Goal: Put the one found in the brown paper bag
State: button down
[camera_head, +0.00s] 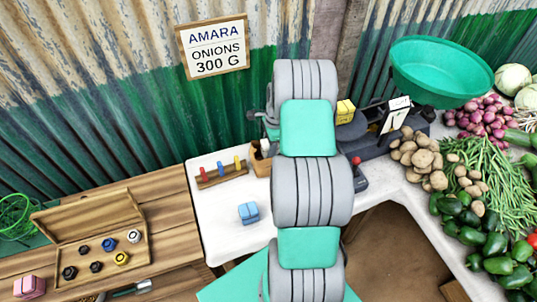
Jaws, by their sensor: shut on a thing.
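My own arm, with grey ribbed and green links, rises through the middle of the view and covers much of the stall behind it. My gripper does not show; it seems to be hidden behind these links, so I cannot see what it holds. No brown paper bag can be made out for certain. A small tan open container (260,163) with something pale in it stands at the back of the white table, partly covered by my arm. A sign (214,47) on the wall reads "AMARA ONIONS 300 G".
A dark scale (378,125) stands right of my arm, with a yellow block (345,108) near it. A blue block (248,212) and a peg rack (221,173) are on the white table (215,225). A weight box (104,262) lies left. Vegetables and a green basin (440,68) fill the right.

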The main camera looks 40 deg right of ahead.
notch_tip(320, 180, down, 4)
jog(key=shift+r+p, duration=0.25)
jog(key=shift+p, duration=0.05)
jog(key=shift+f+b, duration=0.5)
jog(key=shift+b, duration=0.05)
jog(key=shift+f, duration=0.1)
jog(key=c, duration=1)
grip_release()
